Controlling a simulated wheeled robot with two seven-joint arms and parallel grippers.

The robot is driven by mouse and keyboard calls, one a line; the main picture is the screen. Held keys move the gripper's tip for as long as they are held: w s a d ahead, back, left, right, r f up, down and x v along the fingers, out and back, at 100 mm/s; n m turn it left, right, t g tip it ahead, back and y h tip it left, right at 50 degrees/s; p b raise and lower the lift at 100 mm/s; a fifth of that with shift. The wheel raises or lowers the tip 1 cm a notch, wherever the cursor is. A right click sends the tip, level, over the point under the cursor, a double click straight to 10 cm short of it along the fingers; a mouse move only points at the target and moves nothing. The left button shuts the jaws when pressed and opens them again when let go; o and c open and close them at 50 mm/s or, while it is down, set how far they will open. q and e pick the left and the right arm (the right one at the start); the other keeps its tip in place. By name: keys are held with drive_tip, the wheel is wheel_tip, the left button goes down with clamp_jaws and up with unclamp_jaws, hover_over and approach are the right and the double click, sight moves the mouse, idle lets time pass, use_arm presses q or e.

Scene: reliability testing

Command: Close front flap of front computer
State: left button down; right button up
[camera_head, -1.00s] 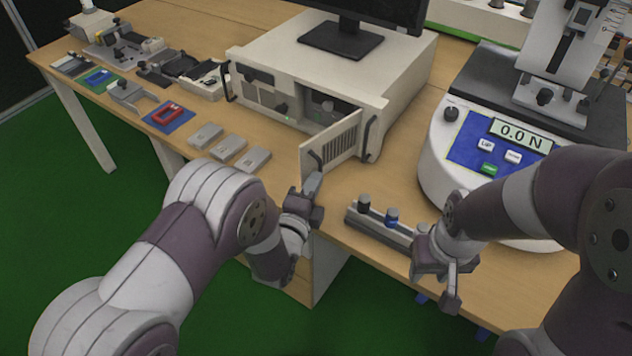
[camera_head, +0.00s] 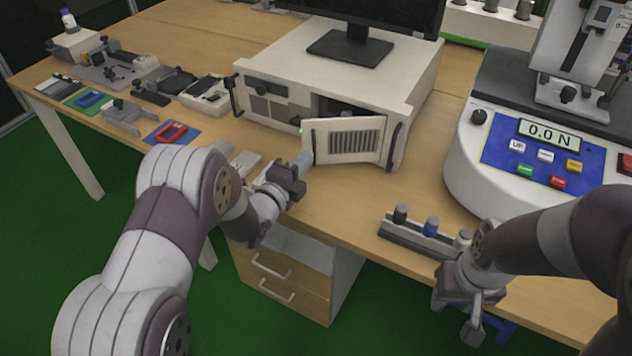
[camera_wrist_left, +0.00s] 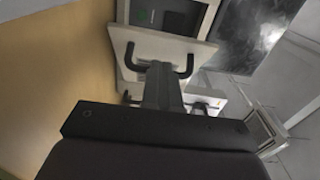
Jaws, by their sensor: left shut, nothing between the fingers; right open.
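The front computer (camera_head: 355,80) is a white case on the table with a monitor on top. Its front flap (camera_head: 346,139), a white panel with a dark grille, stands partly open on the right half of the front. A dark opening shows above it. My left gripper (camera_head: 303,162) is shut and empty, at the free left edge of the flap. In the left wrist view its fingers (camera_wrist_left: 162,85) reach to the flap's dark handle (camera_wrist_left: 160,62); I cannot tell if they touch. My right gripper (camera_head: 476,318) hangs open near the table's front edge, away from the computer.
A force tester (camera_head: 560,150) reading 0.0 N stands at the right. A grey rack (camera_head: 425,236) with small bottles lies at the table's front edge. Grey blocks and a red part (camera_head: 172,133) on a blue mat lie left of the computer. Drawers (camera_head: 285,280) are below.

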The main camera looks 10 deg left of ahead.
use_arm(q)
drive_tip(key=w+a+m+g+h+b, duration=0.1)
drive_tip(key=w+h, duration=0.1)
drive_tip(key=w, duration=0.1)
drive_tip(key=w+a+m+g+h+b, duration=0.1)
drive_tip(key=w+m+g+h+b, duration=0.1)
drive_tip(key=w, duration=0.1)
drive_tip(key=w+a+m+g+h+b, duration=0.1)
drive_tip(key=w+m+h+b, duration=0.1)
drive_tip(key=w, duration=0.1)
drive_tip(key=shift+f+g+h, duration=0.25)
drive_tip(key=shift+g+h, duration=0.05)
drive_tip(key=shift+h, duration=0.1)
drive_tip(key=shift+w+r+b, duration=0.2)
drive_tip(key=shift+w+b, duration=0.35)
drive_tip(key=shift+w, duration=0.7)
